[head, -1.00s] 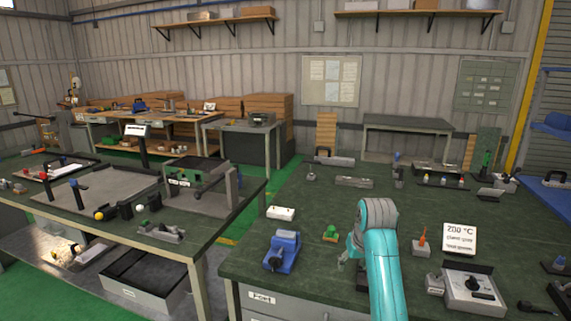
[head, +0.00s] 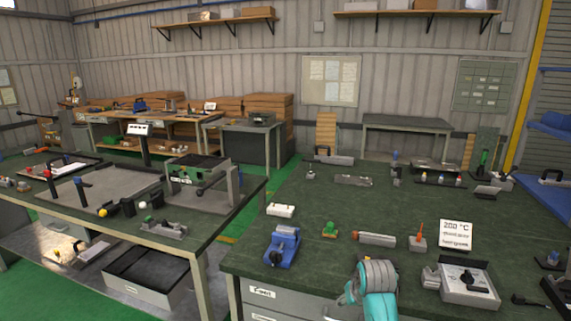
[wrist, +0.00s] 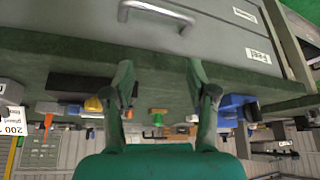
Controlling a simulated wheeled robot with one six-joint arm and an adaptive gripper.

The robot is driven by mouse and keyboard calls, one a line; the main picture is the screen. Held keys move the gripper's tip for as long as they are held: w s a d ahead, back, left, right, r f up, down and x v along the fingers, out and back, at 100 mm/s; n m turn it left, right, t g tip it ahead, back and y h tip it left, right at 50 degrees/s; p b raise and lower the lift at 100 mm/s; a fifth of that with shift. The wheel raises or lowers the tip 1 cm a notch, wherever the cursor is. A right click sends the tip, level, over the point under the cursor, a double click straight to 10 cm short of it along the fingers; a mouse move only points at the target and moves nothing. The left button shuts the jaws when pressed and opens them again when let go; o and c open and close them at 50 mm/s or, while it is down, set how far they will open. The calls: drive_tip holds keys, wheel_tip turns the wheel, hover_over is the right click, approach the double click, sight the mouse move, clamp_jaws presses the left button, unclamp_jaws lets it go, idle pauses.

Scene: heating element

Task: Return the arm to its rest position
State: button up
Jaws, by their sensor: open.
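My teal arm (head: 373,283) is low at the front edge of the green-topped bench in the head view, folded back toward me. In the head view my gripper's fingers are mostly hidden by the arm and the frame edge. In the wrist view my gripper (wrist: 161,88) is open, with its two fingers wide apart and nothing between them. The wrist view appears upside down and faces the bench front, with a grey drawer (wrist: 200,35) and its handle. A grey cylinder with an orange-brown end (head: 375,239) lies on the bench beyond my arm.
A blue vise (head: 283,247) and a small green part (head: 329,230) stand left of my arm. The bench middle is largely clear.

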drive_tip(key=s+f+t, duration=0.3)
drive_tip(key=s+f, duration=1.5)
drive_tip(key=s, duration=0.2)
drive_tip(key=s+f+t, duration=0.1)
drive_tip(key=s, duration=0.9)
drive_tip(key=s+r+t, duration=0.1)
drive_tip(key=s+r, duration=0.1)
drive_tip(key=s, duration=0.6)
drive_tip(key=s+r+t, duration=0.2)
drive_tip(key=s+r, duration=0.1)
drive_tip(key=s, duration=0.5)
drive_tip(key=s+r+t, duration=0.2)
drive_tip(key=s+r, duration=1.1)
drive_tip(key=r, duration=0.1)
drive_tip(key=shift+m, duration=0.4)
drive_tip(key=shift+w+a, duration=0.1)
